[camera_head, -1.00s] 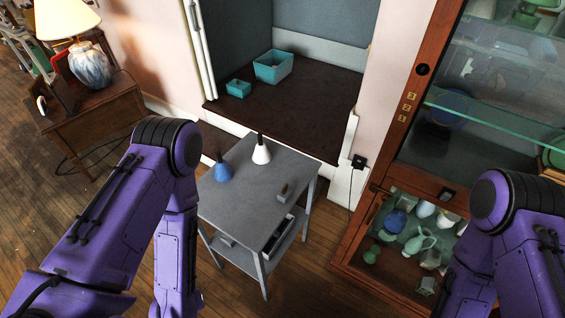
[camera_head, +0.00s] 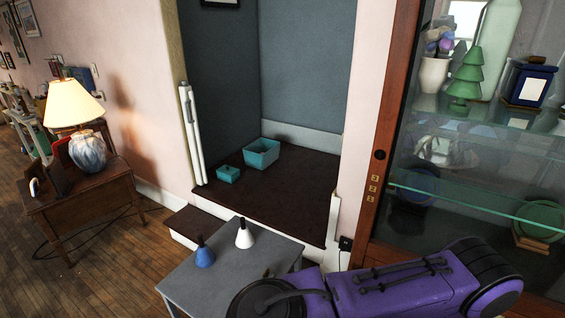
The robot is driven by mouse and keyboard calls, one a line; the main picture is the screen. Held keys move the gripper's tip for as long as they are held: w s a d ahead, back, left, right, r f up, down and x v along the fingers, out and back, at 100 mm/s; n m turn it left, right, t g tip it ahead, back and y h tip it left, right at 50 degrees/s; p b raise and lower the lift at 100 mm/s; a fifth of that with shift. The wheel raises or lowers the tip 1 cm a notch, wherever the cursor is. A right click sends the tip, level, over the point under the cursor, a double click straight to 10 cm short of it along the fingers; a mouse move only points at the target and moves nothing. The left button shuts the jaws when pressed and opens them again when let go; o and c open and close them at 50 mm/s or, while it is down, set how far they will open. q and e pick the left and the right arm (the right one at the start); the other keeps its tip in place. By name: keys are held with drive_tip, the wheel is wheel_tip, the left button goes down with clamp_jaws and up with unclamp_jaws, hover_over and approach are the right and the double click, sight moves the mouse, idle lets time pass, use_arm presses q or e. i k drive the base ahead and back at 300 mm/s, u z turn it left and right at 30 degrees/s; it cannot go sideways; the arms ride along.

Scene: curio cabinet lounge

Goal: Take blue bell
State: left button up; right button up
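The blue bell (camera_head: 205,257), a small blue cone with a dark handle, stands upright on the far left part of a grey table (camera_head: 186,284). A white bell (camera_head: 244,238) of like shape stands just right of it and farther back. One of my purple arms crosses the lower right of the view and covers the right part of the table. No gripper shows in this view. Nothing touches the blue bell.
Behind the table is a dark raised platform (camera_head: 292,205) with a large teal bin (camera_head: 261,154) and a small one (camera_head: 228,174). A glass cabinet (camera_head: 470,205) stands right. A side table (camera_head: 88,205) with a lamp (camera_head: 72,105) stands left, with open floor between.

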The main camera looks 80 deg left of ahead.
sight(206, 257)
drive_tip(key=z, duration=0.15)
drive_tip(key=k, duration=1.4)
drive_tip(key=u, duration=1.15)
